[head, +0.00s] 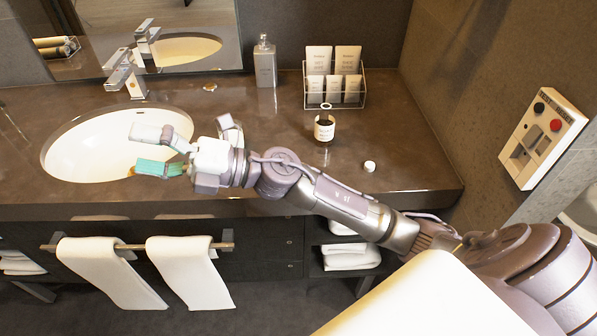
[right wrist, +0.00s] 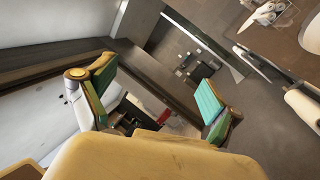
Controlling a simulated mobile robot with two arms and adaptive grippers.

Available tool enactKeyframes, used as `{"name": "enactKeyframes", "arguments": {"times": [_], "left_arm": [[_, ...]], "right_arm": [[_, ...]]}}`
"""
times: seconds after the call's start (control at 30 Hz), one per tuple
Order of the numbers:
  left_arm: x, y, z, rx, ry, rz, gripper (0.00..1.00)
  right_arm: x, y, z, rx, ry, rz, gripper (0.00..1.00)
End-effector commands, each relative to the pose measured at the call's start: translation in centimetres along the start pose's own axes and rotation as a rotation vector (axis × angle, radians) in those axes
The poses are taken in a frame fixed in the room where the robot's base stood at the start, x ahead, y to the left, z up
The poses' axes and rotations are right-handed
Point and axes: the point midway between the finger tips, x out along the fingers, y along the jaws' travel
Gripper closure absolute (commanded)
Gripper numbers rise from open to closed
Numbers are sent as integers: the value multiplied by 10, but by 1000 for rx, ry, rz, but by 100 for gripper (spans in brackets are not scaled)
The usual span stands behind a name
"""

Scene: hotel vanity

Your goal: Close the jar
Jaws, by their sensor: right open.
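A small dark jar (head: 324,130) with a white label stands upright on the brown counter, in front of the clear rack. A pale ring shape (head: 326,106) shows just above it; I cannot tell if it is part of the jar. A small round white piece, lid-like (head: 370,166), lies on the counter to the right of and nearer than the jar. My right gripper (head: 149,150) is open and empty over the sink's right side, well left of the jar. Its spread green-padded fingers also show in the right wrist view (right wrist: 155,103). My left gripper is not in view.
The counter (head: 420,150) is clear around the jar and white piece. A clear rack (head: 363,99) of packets and a grey soap bottle (head: 265,64) stand behind. The sink (head: 75,150) and tap (head: 125,75) are at left. My right arm crosses the counter's front edge.

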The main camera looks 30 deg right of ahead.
Motion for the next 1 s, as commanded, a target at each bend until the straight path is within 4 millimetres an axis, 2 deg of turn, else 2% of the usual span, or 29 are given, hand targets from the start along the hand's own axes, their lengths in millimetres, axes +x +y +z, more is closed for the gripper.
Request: {"name": "enactKeyframes", "arguments": {"times": [0.07, 0.17, 0.27, 0.33, 0.47, 0.53, 0.7, 0.83, 1.0], "left_arm": [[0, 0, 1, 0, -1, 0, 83], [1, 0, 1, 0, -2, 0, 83], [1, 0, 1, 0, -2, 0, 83], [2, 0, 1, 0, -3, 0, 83], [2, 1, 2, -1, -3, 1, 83], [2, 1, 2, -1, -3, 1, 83], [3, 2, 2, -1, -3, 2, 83], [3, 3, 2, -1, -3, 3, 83], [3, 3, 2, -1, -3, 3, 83]], "right_arm": [[4, -5, -16, -144, 183, -57, 9], [-4, -23, -32, -308, 408, -159, 9], [-25, -46, -34, -452, 622, -296, 9], [-46, -62, -27, -542, 760, -412, 9], [-97, -84, 7, -668, 990, -672, 9], [-129, -87, 33, -710, 1092, -830, 9], [-201, -70, 95, -731, 1257, -1191, 9], [-238, -49, 125, -701, 1315, -1386, 9], [-259, -33, 141, -668, 1342, -1500, 9]]}}
